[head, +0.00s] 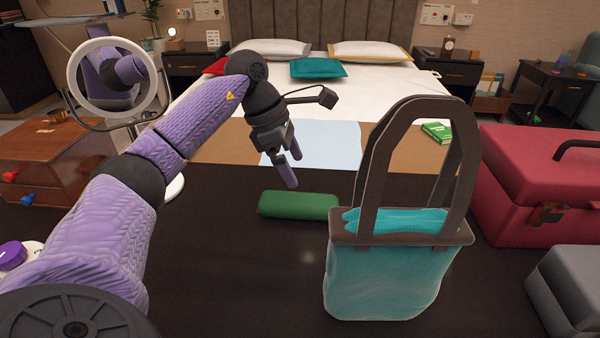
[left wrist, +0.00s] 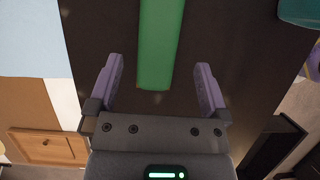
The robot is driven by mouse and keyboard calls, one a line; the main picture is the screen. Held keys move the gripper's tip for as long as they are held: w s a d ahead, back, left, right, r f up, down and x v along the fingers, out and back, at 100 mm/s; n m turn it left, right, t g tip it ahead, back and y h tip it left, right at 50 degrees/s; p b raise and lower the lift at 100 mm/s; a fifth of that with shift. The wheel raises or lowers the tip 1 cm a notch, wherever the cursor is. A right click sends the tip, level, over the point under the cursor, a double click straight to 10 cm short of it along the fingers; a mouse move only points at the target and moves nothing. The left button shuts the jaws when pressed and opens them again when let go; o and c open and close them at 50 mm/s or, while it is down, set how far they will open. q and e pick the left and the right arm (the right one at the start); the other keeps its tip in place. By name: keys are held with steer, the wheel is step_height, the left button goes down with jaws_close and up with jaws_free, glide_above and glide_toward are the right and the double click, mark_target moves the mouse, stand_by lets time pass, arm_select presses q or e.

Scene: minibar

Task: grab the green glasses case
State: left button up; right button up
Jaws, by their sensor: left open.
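The green glasses case (head: 298,206) lies on the dark tabletop, left of the teal bag, long side running left to right in the head view. My left gripper (head: 290,172) is open above and just behind the case, its fingers pointing down. In the left wrist view the case (left wrist: 156,45) lies ahead of the gap between the open fingers (left wrist: 158,85), its near end close to the level of the fingertips. Nothing is between the fingers. My right gripper is not in view.
A teal bag with tall grey handles (head: 385,270) stands right of the case. A red box (head: 530,190) and a grey box (head: 570,285) are at the right. A round mirror (head: 73,75) and a wooden drawer box (head: 60,150) are at the left. The table in front of the case is clear.

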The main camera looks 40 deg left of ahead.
mark_target(306, 199)
arm_select(q)
steer(key=b+x, duration=0.1)
steer(key=x, duration=0.2)
steer(key=b+x, duration=0.4)
steer(key=x, duration=0.1)
steer(key=shift+s+a+f, duration=0.25)
steer(key=shift+s+f, duration=0.05)
steer(key=shift+f, duration=0.2)
steer(key=shift+w+d+f, duration=0.15)
steer(key=shift+f, duration=0.2)
steer(key=shift+r, duration=0.25)
steer(key=c, duration=1)
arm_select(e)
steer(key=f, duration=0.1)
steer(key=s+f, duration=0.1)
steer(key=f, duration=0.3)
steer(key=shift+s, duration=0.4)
